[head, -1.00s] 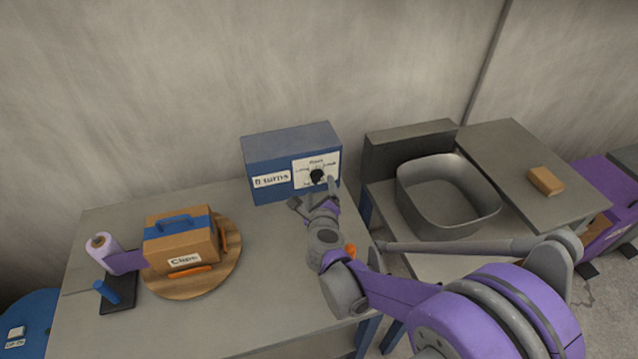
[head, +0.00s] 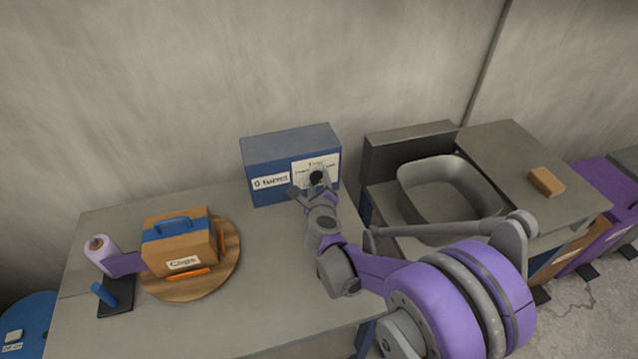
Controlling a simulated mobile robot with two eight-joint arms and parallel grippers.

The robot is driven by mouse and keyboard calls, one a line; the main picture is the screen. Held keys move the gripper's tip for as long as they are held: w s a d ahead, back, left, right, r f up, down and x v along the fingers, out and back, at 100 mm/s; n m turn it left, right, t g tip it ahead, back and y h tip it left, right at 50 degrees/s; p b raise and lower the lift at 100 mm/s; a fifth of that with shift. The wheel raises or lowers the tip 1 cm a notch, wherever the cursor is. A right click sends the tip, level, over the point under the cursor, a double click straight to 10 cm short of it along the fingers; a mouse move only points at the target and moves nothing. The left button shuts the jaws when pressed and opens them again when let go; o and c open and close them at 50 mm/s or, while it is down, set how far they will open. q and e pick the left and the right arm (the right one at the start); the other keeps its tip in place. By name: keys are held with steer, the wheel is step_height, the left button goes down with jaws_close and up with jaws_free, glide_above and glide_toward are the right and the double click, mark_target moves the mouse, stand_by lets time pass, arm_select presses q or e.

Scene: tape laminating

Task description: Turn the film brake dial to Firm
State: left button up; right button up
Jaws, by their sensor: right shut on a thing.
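The blue box (head: 291,146) stands at the back of the table against the wall. Its front has a white dial plate (head: 328,168) with small lettering, mostly too small to read, and a label (head: 271,183) that seems to read "0 turns". The black dial (head: 316,177) sits low on the plate. My right gripper (head: 311,186) is at the dial and shut on it; its fingers hide the lower plate. The dial's exact setting cannot be read. My left gripper is not in view.
A "Clips" box (head: 180,248) with a blue band sits on a round wooden board (head: 226,262). A film roll (head: 101,254) and blue post (head: 104,294) stand left. A grey basin (head: 449,190) and a counter with a tan block (head: 546,182) lie right. The table's front middle is clear.

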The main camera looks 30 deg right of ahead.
jaws_close()
steer(key=n+h+b, duration=0.1)
steer(key=n+b, duration=0.1)
steer(key=n, duration=0.1)
steer(key=shift+a+f+h, duration=0.1)
steer(key=shift+f+h, duration=0.1)
steer(key=shift+h, duration=0.2)
steer(key=n+h+b, duration=0.1)
steer(key=n, duration=0.1)
steer(key=n+t+b, duration=0.1)
steer(key=n+b, duration=0.1)
steer(key=shift+n+t+h, duration=0.3)
steer(key=shift+n+h, duration=0.1)
steer(key=shift+r, duration=0.1)
steer(key=o, duration=0.9)
jaws_free()
steer(key=shift+o, duration=0.2)
